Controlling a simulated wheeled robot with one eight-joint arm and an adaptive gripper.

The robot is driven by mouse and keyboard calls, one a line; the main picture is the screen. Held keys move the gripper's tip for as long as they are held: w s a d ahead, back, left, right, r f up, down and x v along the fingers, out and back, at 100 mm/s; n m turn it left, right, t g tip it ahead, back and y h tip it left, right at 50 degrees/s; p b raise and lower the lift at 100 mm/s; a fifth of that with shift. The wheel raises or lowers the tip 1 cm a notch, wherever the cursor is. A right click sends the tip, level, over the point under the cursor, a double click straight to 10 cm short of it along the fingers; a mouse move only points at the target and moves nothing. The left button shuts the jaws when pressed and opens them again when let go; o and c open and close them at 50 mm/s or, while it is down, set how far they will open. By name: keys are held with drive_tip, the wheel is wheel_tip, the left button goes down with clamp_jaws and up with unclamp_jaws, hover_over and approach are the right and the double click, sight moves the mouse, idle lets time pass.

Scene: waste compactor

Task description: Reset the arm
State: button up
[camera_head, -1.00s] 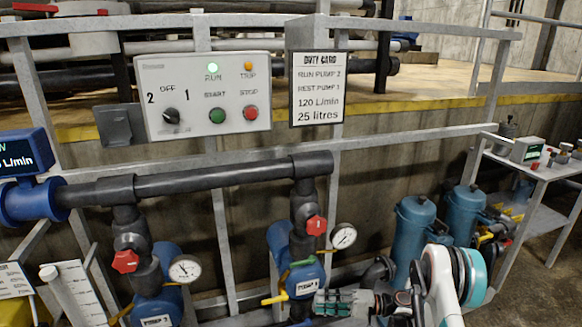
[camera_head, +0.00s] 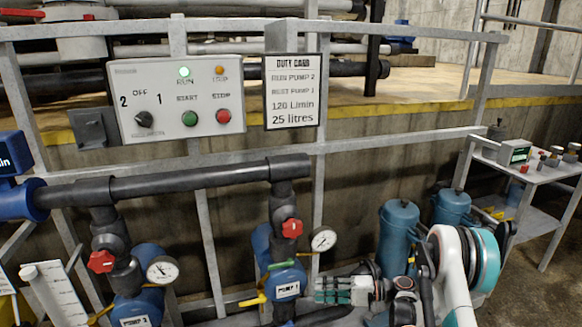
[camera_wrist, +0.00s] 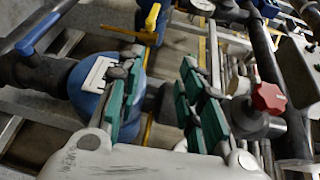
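My gripper (camera_head: 318,290) is low in the head view, right of the front of a blue pump (camera_head: 259,245) labelled PUMP 1. My white arm (camera_head: 455,270) with a teal joint reaches it from the lower right. In the wrist view, the green-padded fingers of my gripper (camera_wrist: 162,85) stand apart with nothing held between them. A blue pump body (camera_wrist: 90,75) with a white label lies behind the left finger. A red valve handle (camera_wrist: 269,98) is right of the right finger. I cannot tell the exact gap between gripper and pump.
A control panel (camera_head: 170,95) with a lit green RUN lamp and a duty card (camera_head: 292,92) hang on the grey railing. Dark pipework (camera_head: 180,183) crosses below. Blue canisters (camera_head: 396,232) stand behind my arm. A side table (camera_head: 540,165) and open floor are at right.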

wheel_tip(320, 180, up, 13)
drive_tip(key=a+m+t+h, duration=0.1)
drive_tip(key=h, duration=0.3)
drive_tip(key=s+r+t+h, duration=0.1)
drive_tip(key=s+r+h, duration=0.4)
drive_tip(key=r, duration=0.5)
drive_tip(key=s+d+r+n+t+h, duration=0.1)
drive_tip(key=s+d+h, duration=0.1)
drive_tip(key=s, duration=0.7)
drive_tip(key=s+d+r+t+h, duration=0.1)
drive_tip(key=s+d+r+h, duration=0.1)
drive_tip(key=s+d, duration=0.3)
drive_tip(key=s+d+r+n+t+h, duration=0.1)
drive_tip(key=s+d+h, duration=0.2)
drive_tip(key=s, duration=1)
drive_tip(key=shift+s+d+r+n+h, duration=0.25)
drive_tip(key=shift+s+r+n+h, duration=0.05)
drive_tip(key=shift+s+r, duration=0.1)
